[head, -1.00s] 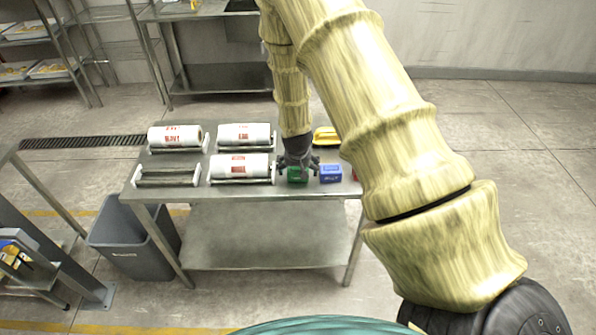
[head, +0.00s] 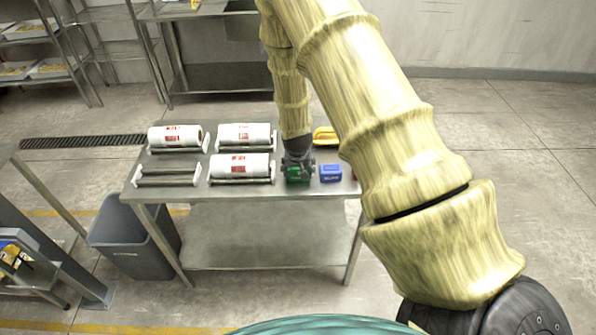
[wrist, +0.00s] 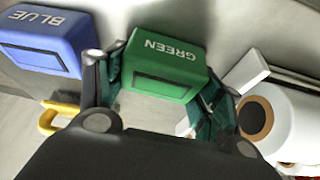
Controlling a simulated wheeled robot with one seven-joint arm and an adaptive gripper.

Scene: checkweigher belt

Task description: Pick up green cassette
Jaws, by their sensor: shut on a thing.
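The green cassette (wrist: 165,62) is a green block with "GREEN" in white letters and a dark-edged panel on its side. In the wrist view my gripper (wrist: 162,85) has a finger on each side of it and is shut on it. In the head view the green cassette (head: 298,175) sits at the front of the steel table, partly hidden under my gripper (head: 297,168). It appears to be at the table top; I cannot tell whether it is clear of the surface.
A blue cassette (head: 330,172) stands close on the right. White labelled rolls (head: 240,166) lie on holders to the left, one holder (head: 168,177) empty. A yellow object (head: 325,136) lies behind. A grey bin (head: 135,240) stands on the floor left of the table (head: 215,199).

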